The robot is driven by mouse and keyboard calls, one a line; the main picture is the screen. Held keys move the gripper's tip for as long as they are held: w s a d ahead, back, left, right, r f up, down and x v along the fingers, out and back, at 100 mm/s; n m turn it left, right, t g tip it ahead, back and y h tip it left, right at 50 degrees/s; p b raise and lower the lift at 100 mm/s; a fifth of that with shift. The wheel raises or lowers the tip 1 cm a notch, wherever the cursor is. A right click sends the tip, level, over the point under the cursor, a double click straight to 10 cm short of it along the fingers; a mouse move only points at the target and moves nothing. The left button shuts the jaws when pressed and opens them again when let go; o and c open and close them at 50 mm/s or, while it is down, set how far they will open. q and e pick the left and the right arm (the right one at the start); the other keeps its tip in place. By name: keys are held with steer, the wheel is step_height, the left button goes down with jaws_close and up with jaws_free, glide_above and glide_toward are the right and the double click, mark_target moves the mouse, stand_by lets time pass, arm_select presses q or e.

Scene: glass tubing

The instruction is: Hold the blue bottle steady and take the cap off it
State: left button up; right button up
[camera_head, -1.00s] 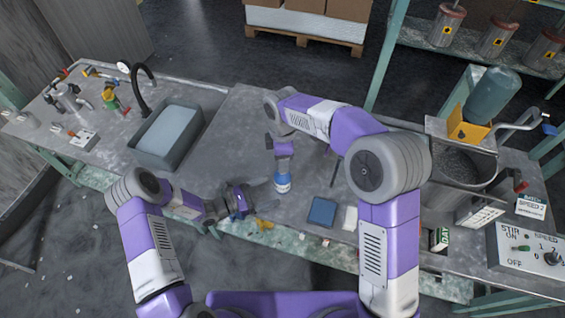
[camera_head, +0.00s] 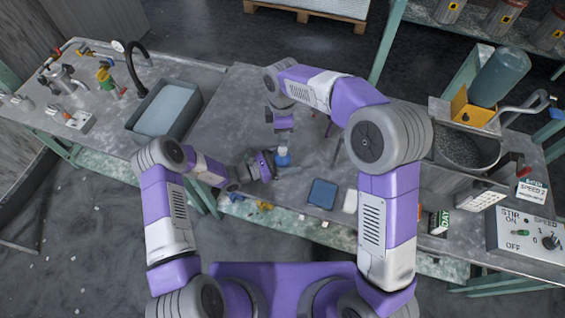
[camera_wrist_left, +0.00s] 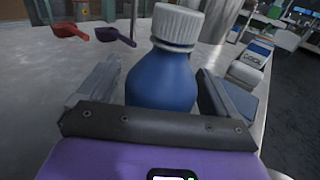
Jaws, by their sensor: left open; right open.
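The blue bottle (camera_head: 283,160) stands upright on the workbench; in the left wrist view its blue body (camera_wrist_left: 160,80) and white ribbed cap (camera_wrist_left: 178,25) show clearly, with the cap on the bottle. My left gripper (camera_head: 276,161) is open at the bottle's left side. In the left wrist view its two fingers (camera_wrist_left: 160,88) lie on either side of the body, with gaps showing. My right gripper (camera_head: 283,138) is open and points down from above the bottle. It hides the cap in the head view, and I cannot tell whether it touches it.
A dark blue tray (camera_head: 322,193) and a white item (camera_head: 350,201) lie right of the bottle. A red scoop (camera_wrist_left: 70,30) and a purple scoop (camera_wrist_left: 113,36) show behind it. A sink (camera_head: 165,112) is at the left, a grey hopper (camera_head: 462,150) at the right.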

mark_target(282, 149)
arm_select(q)
jaws_close()
arm_select(e)
steer(key=m, duration=0.4)
steer(key=shift+s+a+f, duration=0.1)
steer(key=shift+s+f, duration=0.1)
steer(key=shift+f, duration=0.15)
steer(key=m, duration=0.3)
steer(key=shift+s+f, duration=0.15)
steer(key=shift+f, duration=0.05)
steer(key=m, duration=0.6)
steer(key=shift+s+a+f+g, duration=0.1)
steer(key=shift+g, duration=0.2)
steer(key=m, duration=0.9)
steer(key=r+m, duration=0.1)
steer(key=m, duration=0.1)
steer(key=w+m, duration=0.1)
steer(key=m, duration=0.1)
steer(key=shift+d+r+m, duration=0.15)
steer(key=shift+d+m, duration=0.05)
steer(key=shift+m, duration=0.1)
steer(key=shift+f, duration=4)
